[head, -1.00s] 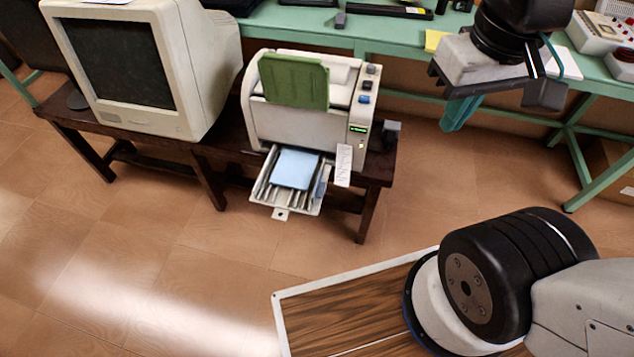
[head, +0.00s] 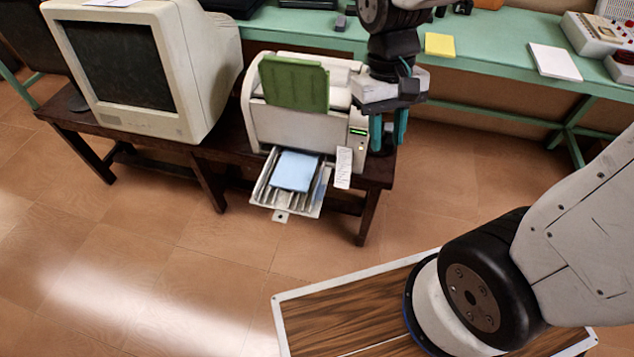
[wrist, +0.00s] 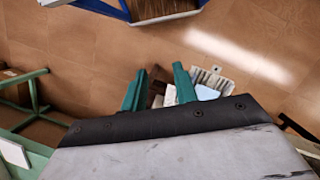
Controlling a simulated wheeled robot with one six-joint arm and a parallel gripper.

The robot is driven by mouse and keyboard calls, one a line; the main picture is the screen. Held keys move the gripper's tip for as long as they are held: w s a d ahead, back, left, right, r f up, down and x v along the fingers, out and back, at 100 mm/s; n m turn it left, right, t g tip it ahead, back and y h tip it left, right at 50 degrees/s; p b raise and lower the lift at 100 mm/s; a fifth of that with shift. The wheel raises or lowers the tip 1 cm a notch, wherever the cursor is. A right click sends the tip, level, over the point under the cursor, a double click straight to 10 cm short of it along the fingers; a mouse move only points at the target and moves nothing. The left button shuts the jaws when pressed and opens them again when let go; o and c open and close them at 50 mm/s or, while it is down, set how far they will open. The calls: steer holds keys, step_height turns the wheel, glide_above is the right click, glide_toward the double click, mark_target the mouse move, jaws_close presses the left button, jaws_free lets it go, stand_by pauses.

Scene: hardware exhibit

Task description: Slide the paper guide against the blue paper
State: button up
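The blue paper (head: 295,171) lies in the pulled-out tray (head: 296,205) at the front of a white printer (head: 290,127). Bare ribbed tray floor shows to the right of the paper. A thin upright edge (head: 325,180) stands on the tray's right side; I cannot tell whether it is the paper guide or the tray wall. My gripper (head: 388,148) is at the printer's right front corner, above and to the right of the tray, fingers pointing down. Its teal fingers are apart with nothing held. In the wrist view my gripper (wrist: 159,70) is open, with the blue paper (wrist: 207,92) beyond its right finger.
A white tag (head: 343,167) hangs beside the tray's right side. The printer and a computer monitor (head: 125,65) stand on a dark wooden bench (head: 205,165). A green table (head: 490,55) runs behind. Floor in front of the tray is clear.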

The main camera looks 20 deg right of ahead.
steer(key=w+a+f, duration=0.3)
steer(key=w+f, duration=0.2)
steer(key=f, duration=0.4)
steer(key=m+t, duration=0.3)
steer(key=m, duration=0.3)
glide_above(317, 185)
step_height(317, 185, down, 18)
steer(key=shift+s+f, duration=0.15)
steer(key=shift+f, duration=0.25)
step_height(317, 185, down, 7)
steer(key=shift+f, duration=0.2)
jaws_close()
